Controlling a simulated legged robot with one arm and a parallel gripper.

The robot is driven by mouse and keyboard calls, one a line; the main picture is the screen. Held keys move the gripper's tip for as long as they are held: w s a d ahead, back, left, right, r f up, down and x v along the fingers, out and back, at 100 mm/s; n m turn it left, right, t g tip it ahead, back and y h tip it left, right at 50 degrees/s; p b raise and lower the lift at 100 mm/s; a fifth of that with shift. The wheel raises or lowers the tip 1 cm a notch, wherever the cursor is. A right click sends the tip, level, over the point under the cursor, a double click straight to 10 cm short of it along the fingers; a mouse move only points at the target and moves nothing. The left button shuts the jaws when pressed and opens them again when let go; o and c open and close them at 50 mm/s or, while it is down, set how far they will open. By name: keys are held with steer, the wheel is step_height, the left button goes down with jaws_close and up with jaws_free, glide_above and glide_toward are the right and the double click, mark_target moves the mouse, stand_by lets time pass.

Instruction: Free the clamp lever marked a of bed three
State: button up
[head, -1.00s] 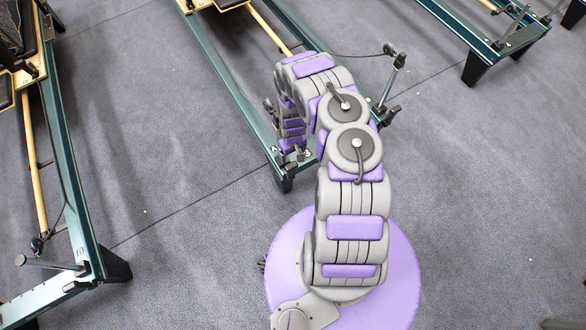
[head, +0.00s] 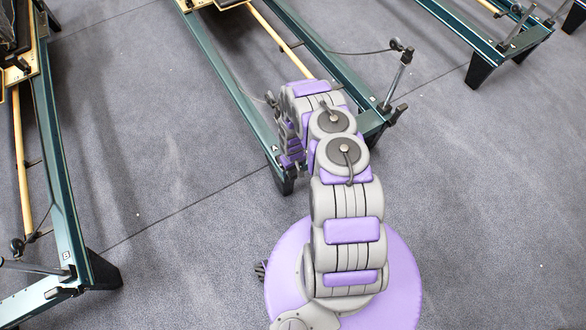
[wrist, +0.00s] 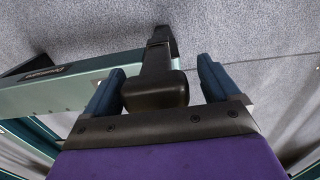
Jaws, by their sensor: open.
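In the wrist view a dark lever with a blocky black end (wrist: 155,92) stands between the two blue fingers of my open gripper (wrist: 158,66). A small gap shows on its right side; its left side is close to the left finger, and I cannot tell if they touch. In the head view the green bed frame (head: 232,98) ahead carries a letter A at its near left corner. My gripper is by that corner, mostly hidden behind my own arm, as is the lever. No bed number is readable.
A grey post with black knobs (head: 398,78) stands at the frame's right corner, with a cord. Another bed frame (head: 62,205), marked B, is at the left, and a third (head: 480,38) at the upper right. Grey carpet between them is clear.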

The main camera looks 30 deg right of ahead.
steer(key=shift+d+f, duration=0.1)
steer(key=shift+d, duration=0.3)
steer(key=shift+c, duration=1.4)
steer(key=shift+a, duration=0.2)
steer(key=c, duration=1.2)
steer(key=shift+o, duration=0.2)
